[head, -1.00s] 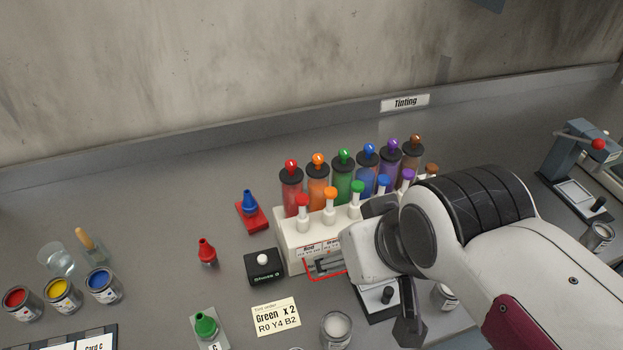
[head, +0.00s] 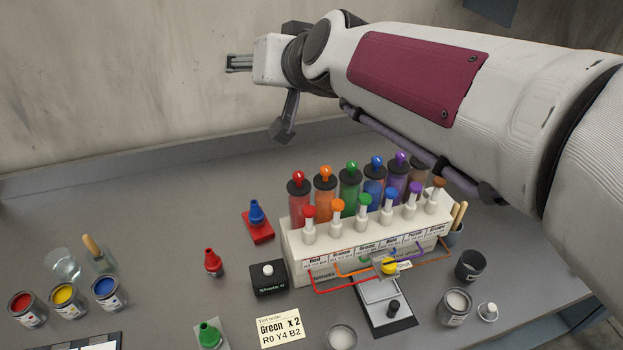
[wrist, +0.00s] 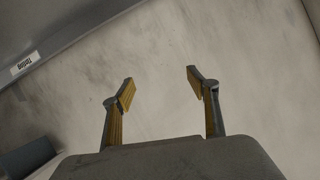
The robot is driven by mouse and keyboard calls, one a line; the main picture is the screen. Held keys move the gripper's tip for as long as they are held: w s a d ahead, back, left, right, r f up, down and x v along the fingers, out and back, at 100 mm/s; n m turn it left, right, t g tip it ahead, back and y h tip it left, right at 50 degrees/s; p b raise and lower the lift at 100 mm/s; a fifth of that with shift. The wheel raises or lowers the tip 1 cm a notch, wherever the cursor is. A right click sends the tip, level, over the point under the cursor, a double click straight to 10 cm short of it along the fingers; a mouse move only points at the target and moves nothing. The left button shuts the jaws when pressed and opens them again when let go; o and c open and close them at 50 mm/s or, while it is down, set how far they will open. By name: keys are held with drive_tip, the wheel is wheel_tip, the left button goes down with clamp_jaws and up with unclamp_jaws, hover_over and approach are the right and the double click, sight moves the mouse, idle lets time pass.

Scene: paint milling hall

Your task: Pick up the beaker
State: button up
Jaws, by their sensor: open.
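A clear glass beaker (head: 64,264) stands on the grey bench at the far left in the head view, behind the paint cans and beside a glass with a wooden-handled brush (head: 100,256). My gripper (head: 238,63) is raised high in front of the back wall, up and to the right of the beaker in the picture and well apart from it. In the wrist view my gripper (wrist: 160,86) has its two fingers spread with nothing between them. The beaker is not in the wrist view.
Open cans of red (head: 27,308), yellow (head: 69,298) and blue paint (head: 109,292) stand just in front of the beaker. A white dispenser rack (head: 298,262) with several coloured bottles stands mid-bench. Red (head: 213,263) and blue (head: 257,213) nozzle bottles stand left of it.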

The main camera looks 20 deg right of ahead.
drive_tip(key=w+d+r+m+t+h, duration=0.1)
drive_tip(key=w+r+m+t+h, duration=0.15)
drive_tip(key=w, duration=0.55)
drive_tip(key=w+d+r+m+t+h, duration=0.1)
drive_tip(key=w+d+r+m, duration=0.15)
drive_tip(key=w, duration=0.65)
drive_tip(key=w+d+f+m+g+h, duration=0.2)
drive_tip(key=w+d+f+m+h, duration=0.4)
drive_tip(key=w+h, duration=0.3)
wheel_tip(320, 180, down, 17)
drive_tip(key=s+d+m+g+h, duration=0.1)
drive_tip(key=s+m+g+h, duration=0.1)
drive_tip(key=m+g+h, duration=0.4)
drive_tip(key=s+a+f+g, duration=0.1)
drive_tip(key=s+f+g, duration=0.2)
drive_tip(key=f, duration=0.3)
drive_tip(key=s+a+f+g+y, duration=0.1)
drive_tip(key=s+f+g, duration=0.2)
drive_tip(key=s+f, duration=0.2)
drive_tip(key=s+a+f+m+g+y, duration=0.1)
drive_tip(key=s+a+f+g, duration=0.1)
drive_tip(key=f, duration=0.6)
drive_tip(key=shift+s+f+g, duration=0.25)
drive_tip(key=shift+s+g, duration=0.65)
drive_tip(key=shift+g, duration=0.05)
drive_tip(key=shift+d, duration=0.1)
